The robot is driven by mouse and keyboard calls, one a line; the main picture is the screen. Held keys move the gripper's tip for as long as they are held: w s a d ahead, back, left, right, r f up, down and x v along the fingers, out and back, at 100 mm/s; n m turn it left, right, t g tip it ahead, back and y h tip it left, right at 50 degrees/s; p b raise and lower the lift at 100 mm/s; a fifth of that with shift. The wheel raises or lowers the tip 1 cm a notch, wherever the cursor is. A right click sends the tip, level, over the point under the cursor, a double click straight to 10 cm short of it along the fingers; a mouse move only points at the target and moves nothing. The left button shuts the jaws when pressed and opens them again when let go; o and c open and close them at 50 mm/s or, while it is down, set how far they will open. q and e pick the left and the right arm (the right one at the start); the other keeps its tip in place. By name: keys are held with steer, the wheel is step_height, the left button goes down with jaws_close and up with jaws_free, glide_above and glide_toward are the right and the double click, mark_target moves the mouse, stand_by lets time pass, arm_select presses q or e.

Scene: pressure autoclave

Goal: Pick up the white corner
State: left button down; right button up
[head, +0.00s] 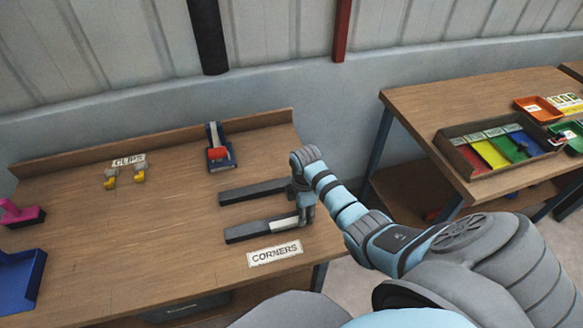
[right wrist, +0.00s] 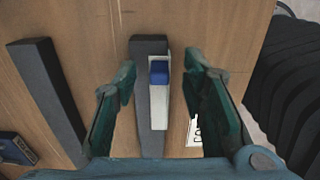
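The white corner (head: 283,224) lies along the front dark grey bar (head: 246,231) on the table, by the CORNERS label (head: 274,253). In the right wrist view the white corner (right wrist: 158,112) is a long pale piece against the dark bar (right wrist: 150,46), with a blue block (right wrist: 159,72) near its far end. My right gripper (head: 304,207) is over the right end of the bars. In the right wrist view its fingers (right wrist: 161,84) are open, one on each side of the bar and corner, with gaps to both. My left gripper is not in view.
A second dark bar (head: 253,191) lies behind, parallel. A blue-and-red device (head: 219,152) and yellow-grey clips (head: 124,177) stand farther back and left. A blue tray (head: 20,278) is at the left edge. A second table (head: 430,105) with coloured bins stands right.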

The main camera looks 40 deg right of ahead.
steer(key=shift+f, duration=0.45)
steer(key=shift+c, duration=0.5)
steer(key=shift+d, duration=0.1)
jaws_close()
steer(key=shift+r+p, duration=0.1)
steer(key=shift+p, duration=0.2)
